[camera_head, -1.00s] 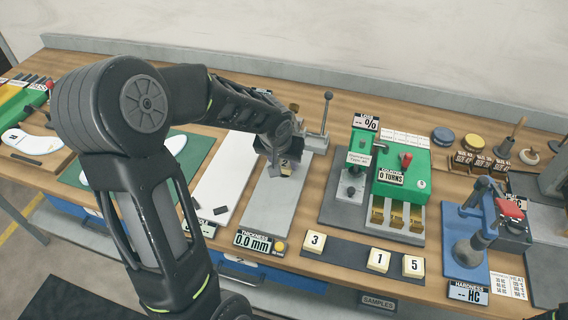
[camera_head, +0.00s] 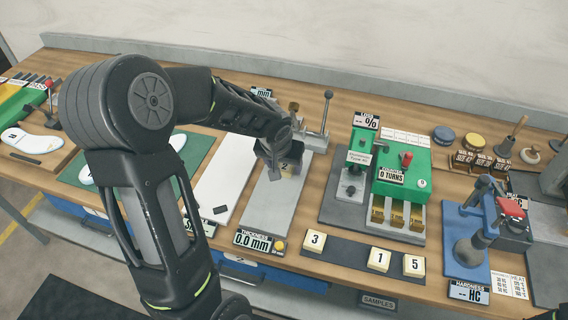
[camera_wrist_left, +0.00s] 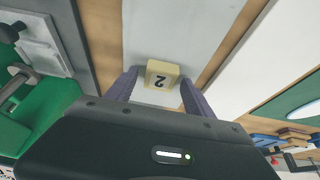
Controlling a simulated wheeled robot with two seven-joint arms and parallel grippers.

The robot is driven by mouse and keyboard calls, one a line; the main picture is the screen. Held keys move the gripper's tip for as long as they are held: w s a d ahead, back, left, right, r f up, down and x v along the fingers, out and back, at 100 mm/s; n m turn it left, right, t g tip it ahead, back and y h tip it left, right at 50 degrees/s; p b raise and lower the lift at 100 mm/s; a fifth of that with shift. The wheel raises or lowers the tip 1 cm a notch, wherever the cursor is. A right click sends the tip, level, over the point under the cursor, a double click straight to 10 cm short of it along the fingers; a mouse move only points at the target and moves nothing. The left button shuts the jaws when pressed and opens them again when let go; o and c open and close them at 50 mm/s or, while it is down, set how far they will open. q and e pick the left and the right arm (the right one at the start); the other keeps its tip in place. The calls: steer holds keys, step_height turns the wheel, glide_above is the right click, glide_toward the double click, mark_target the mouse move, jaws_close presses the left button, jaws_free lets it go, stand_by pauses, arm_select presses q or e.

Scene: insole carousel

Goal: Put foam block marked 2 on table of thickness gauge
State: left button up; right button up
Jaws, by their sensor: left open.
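The foam block marked 2 (camera_head: 285,167) is cream with a dark 2. It stands on the grey plate of the thickness gauge (camera_head: 263,207), below the gauge's upright and lever. In the left wrist view the block (camera_wrist_left: 162,72) sits between the fingertips of my left gripper (camera_wrist_left: 159,77), with a gap on each side. In the head view my left gripper (camera_head: 278,158) is low over the plate and partly hides the block. The gripper is open. My right gripper is not in view.
Blocks marked 3 (camera_head: 315,241), 1 (camera_head: 378,260) and 5 (camera_head: 413,265) lie on the dark sample strip at the front edge. A green device (camera_head: 403,167) stands right of the gauge, and a blue hardness tester (camera_head: 465,253) farther right. A white board (camera_head: 222,181) lies left.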

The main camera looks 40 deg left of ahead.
arm_select(q)
steer(key=shift+r, duration=0.1)
steer(key=shift+r+p, duration=0.2)
steer(key=shift+p, duration=0.1)
steer(key=b+v, duration=0.1)
steer(key=v, duration=1)
steer(key=shift+s+r+b, duration=0.25)
steer(key=shift+r+b, duration=0.05)
steer(key=shift+d, duration=0.1)
